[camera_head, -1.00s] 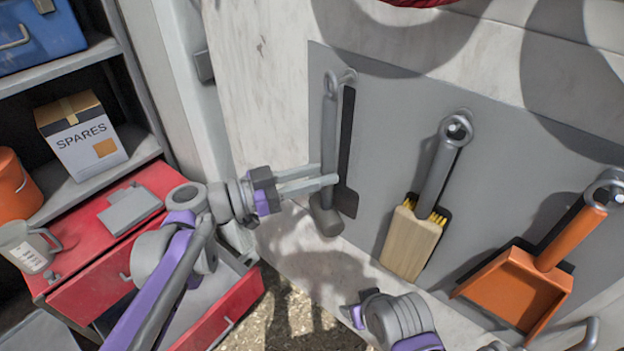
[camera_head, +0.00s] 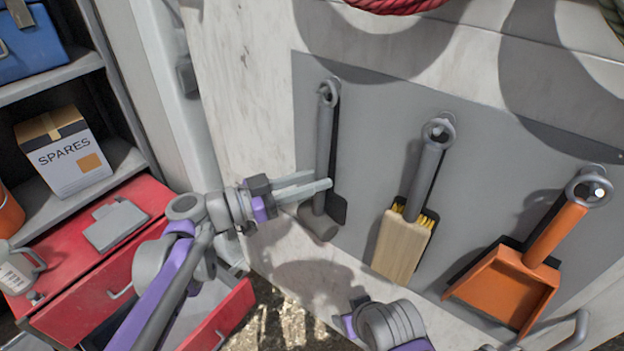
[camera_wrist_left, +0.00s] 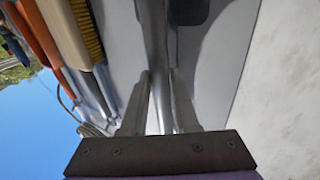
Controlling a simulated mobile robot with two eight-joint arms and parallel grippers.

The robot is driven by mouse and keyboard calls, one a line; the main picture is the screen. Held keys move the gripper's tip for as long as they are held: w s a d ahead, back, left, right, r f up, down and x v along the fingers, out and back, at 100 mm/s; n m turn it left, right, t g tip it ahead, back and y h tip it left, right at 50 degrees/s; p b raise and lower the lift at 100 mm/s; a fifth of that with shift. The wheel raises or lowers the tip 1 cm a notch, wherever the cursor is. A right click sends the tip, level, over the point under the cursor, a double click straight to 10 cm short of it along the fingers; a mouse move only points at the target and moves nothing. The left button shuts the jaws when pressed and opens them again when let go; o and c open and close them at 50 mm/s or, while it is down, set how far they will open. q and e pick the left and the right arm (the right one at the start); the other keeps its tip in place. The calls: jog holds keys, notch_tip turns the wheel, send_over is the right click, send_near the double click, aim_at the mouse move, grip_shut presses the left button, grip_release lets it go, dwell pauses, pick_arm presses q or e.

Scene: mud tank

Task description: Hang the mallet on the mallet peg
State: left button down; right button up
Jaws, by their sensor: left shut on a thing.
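The mallet (camera_head: 324,145) is grey, with a ring at the top of its handle and a cylindrical head at the bottom. It hangs nearly upright in front of the grey tool board, close to its dark painted outline. My left gripper (camera_head: 322,186) is shut on the lower handle, just above the head. In the left wrist view the handle (camera_wrist_left: 154,50) runs between the two fingers. The ring overlaps the mallet peg (camera_head: 329,88) in the head view; I cannot tell whether it is around the peg or in front of it. My right gripper is out of view.
On the same board (camera_head: 375,115) hang a brush (camera_head: 404,243) and an orange dustpan (camera_head: 512,285), right of the mallet. At left are a red drawer cabinet (camera_head: 75,290) with an open drawer, and shelves with a SPARES box (camera_head: 65,160). A red rope (camera_head: 395,4) is above the board.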

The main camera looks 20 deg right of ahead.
pick_arm(q)
jog(key=shift+f, duration=0.25)
jog(key=c, duration=0.6)
grip_release()
jog(key=shift+r, duration=0.1)
jog(key=s+a, duration=0.1)
jog(key=a, duration=1)
jog(key=s+a+f+n+t+y, duration=0.15)
jog(key=s+f+n+y, duration=0.25)
jog(key=f, duration=0.4)
jog(key=s+a+f+n+y, duration=0.3)
jog(key=s+f+n+y, duration=0.1)
jog(key=f, duration=0.3)
jog(key=s+a+f+n+y, duration=0.2)
jog(key=a+f+n+y, duration=0.1)
jog(key=a, duration=0.2)
jog(key=s+a+f+n+t+y, duration=0.1)
jog(key=s+a+f+n+y, duration=0.2)
jog(key=a, duration=0.3)
jog(key=s+a+f+n+t+y+b, duration=0.1)
jog(key=s+a+f+n+y, duration=0.1)
jog(key=a+f+y, duration=0.2)
jog(key=shift+s+a+f+n, duration=0.3)
jog(key=shift+a+f+n, duration=0.15)
jog(key=shift+a, duration=0.2)
